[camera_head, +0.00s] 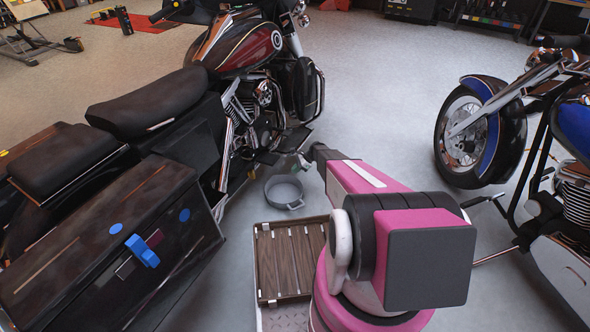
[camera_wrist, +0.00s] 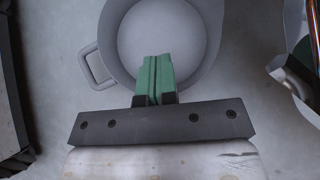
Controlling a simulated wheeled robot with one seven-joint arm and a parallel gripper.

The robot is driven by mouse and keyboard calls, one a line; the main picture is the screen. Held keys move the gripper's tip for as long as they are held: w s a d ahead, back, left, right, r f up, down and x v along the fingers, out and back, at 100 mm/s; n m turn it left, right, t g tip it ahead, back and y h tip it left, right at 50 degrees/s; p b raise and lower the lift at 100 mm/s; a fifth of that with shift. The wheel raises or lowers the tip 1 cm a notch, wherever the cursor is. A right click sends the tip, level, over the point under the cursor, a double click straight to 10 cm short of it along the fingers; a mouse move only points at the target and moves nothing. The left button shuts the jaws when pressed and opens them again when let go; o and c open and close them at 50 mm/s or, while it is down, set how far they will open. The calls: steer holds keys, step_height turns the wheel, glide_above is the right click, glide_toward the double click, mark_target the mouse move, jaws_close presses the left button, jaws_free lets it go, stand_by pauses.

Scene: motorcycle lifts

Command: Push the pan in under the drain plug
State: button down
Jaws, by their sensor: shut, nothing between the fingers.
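The pan (camera_head: 284,192) is a round grey metal pan with a loop handle, standing on the floor to the right of the maroon and black motorcycle (camera_head: 245,50). In the wrist view the pan (camera_wrist: 165,28) fills the top middle, with its handle at the left. My gripper (camera_head: 302,160) is low near the motorcycle's lower side, just beyond the pan in the head view. In the wrist view the green fingers of my gripper (camera_wrist: 154,60) are together and empty, overlapping the pan's near rim; I cannot tell whether they touch it. The drain plug is not distinguishable.
A second motorcycle with a blue fender (camera_head: 487,110) is at the right. The motorcycle's black side case (camera_head: 110,245) fills the lower left. Open floor (camera_head: 385,85) lies between the motorcycles.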

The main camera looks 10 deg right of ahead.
glide_toward(271, 196)
steer(key=a, duration=0.3)
steer(key=shift+s+r, duration=0.15)
steer(key=shift+r, duration=0.05)
steer(key=shift+s+a+r, duration=0.1)
steer(key=shift+a, duration=0.5)
steer(key=shift+s+a+r, duration=0.1)
steer(key=shift+a, duration=1.25)
steer(key=shift+s+a, duration=0.1)
steer(key=shift+a, duration=0.85)
steer(key=shift+s+a, duration=0.15)
steer(key=shift+a, duration=0.85)
steer(key=shift+d, duration=0.1)
